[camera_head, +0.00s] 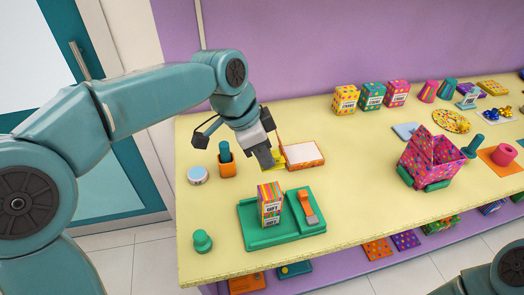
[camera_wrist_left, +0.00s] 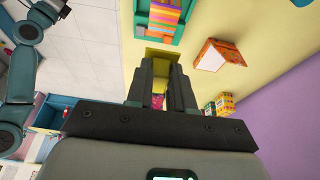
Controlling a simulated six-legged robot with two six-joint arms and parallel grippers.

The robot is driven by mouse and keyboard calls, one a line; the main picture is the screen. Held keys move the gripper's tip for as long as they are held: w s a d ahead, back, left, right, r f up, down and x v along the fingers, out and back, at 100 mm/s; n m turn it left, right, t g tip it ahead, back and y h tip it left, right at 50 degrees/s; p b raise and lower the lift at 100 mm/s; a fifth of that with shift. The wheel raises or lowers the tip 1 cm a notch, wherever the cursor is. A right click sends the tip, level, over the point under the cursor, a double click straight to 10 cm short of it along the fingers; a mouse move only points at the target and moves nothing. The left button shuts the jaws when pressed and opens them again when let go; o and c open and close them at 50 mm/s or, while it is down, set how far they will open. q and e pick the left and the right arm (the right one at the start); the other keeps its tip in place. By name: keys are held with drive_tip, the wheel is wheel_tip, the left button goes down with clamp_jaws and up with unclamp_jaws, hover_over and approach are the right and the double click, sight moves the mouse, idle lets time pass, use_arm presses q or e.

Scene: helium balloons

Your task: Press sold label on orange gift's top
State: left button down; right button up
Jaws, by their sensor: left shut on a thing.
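My left gripper (camera_head: 266,160) is shut on a small flat yellow piece (camera_head: 279,158), which looks like the sold label; its print cannot be read. In the left wrist view the left gripper's fingers (camera_wrist_left: 160,72) point towards the yellow piece (camera_wrist_left: 162,55) at their tips. The orange gift (camera_head: 270,201), a striped box with a white printed label on its front, stands upright on a green tray (camera_head: 250,238). The gripper is behind the gift and apart from it. The gift also shows at the top of the left wrist view (camera_wrist_left: 165,12). My right gripper is out of view.
An orange-rimmed white pad (camera_head: 303,153) lies right of the gripper. An orange-handled tool (camera_head: 309,207) lies in the tray. An orange cup (camera_head: 226,165), a round tin (camera_head: 197,175) and a green knob (camera_head: 202,241) stand left. A pink patterned open box (camera_head: 430,158) is right.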

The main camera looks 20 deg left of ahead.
use_arm(q)
drive_tip(key=shift+f+b, duration=0.55)
drive_tip(key=shift+f, duration=0.25)
wheel_tip(320, 180, down, 5)
drive_tip(key=b, duration=0.4)
drive_tip(key=shift+f, duration=0.15)
drive_tip(key=shift+f+b, duration=0.3)
drive_tip(key=shift+r, duration=0.1)
drive_tip(key=shift+f+b, duration=0.8)
drive_tip(key=shift+f, duration=0.4)
drive_tip(key=c, duration=0.9)
unclamp_jaws()
